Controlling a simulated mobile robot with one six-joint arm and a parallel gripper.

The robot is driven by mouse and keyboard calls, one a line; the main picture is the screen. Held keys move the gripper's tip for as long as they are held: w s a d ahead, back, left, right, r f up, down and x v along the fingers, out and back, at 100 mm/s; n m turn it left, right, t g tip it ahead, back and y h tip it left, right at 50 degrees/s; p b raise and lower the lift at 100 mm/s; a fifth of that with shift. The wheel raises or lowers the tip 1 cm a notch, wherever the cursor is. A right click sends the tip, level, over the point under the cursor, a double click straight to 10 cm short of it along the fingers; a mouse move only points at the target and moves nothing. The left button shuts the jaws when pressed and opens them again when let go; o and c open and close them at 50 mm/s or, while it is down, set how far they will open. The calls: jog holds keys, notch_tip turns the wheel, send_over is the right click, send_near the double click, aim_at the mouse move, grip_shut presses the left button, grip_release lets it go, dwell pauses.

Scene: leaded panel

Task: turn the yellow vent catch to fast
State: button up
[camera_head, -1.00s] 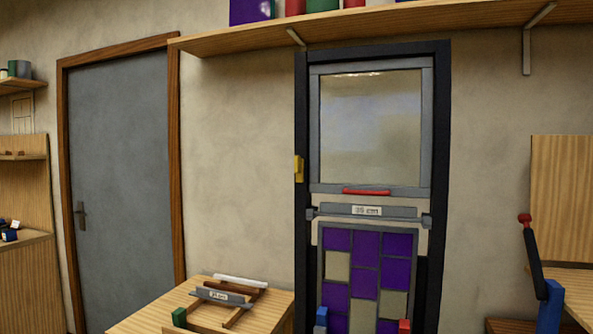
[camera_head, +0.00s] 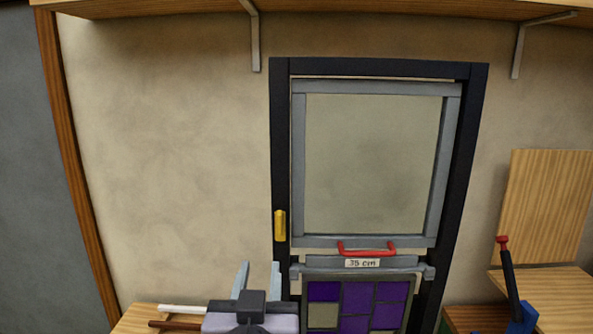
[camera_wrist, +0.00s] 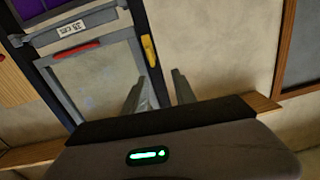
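The yellow vent catch (camera_head: 280,226) is upright on the left post of the black frame, beside the lower left corner of the grey-framed vent pane (camera_head: 372,165). The catch also shows in the wrist view (camera_wrist: 149,50), where the scene appears upside down. My gripper (camera_head: 259,268) is below and a little left of the catch in the head view. Its two grey fingers stand apart with nothing between them. In the wrist view my gripper (camera_wrist: 157,82) points toward the wall near the frame and is apart from the catch. No marking for fast is legible.
A red handle (camera_head: 366,250) sits on the vent's lower rail. Below it are a bar with a "35 cm" label (camera_head: 362,263) and a purple leaded panel (camera_head: 358,308). A bench with rods (camera_head: 180,309) is at lower left. The wall left of the frame is clear.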

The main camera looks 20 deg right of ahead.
aim_at(279, 218)
jog(key=shift+h, duration=0.5)
jog(key=p+x, duration=0.2)
jog(key=x, duration=0.3)
jog(key=d+p+x, duration=0.1)
jog(key=p+x, duration=0.1)
jog(key=x, duration=0.4)
jog(key=r+p+x, duration=0.1)
jog(key=p+x, duration=0.1)
jog(key=x, duration=0.4)
jog(key=shift+s+d, duration=0.15)
jog(key=shift+s, duration=0.15)
jog(key=shift+s, duration=0.1)
jog(key=shift+c, duration=0.2)
grip_shut()
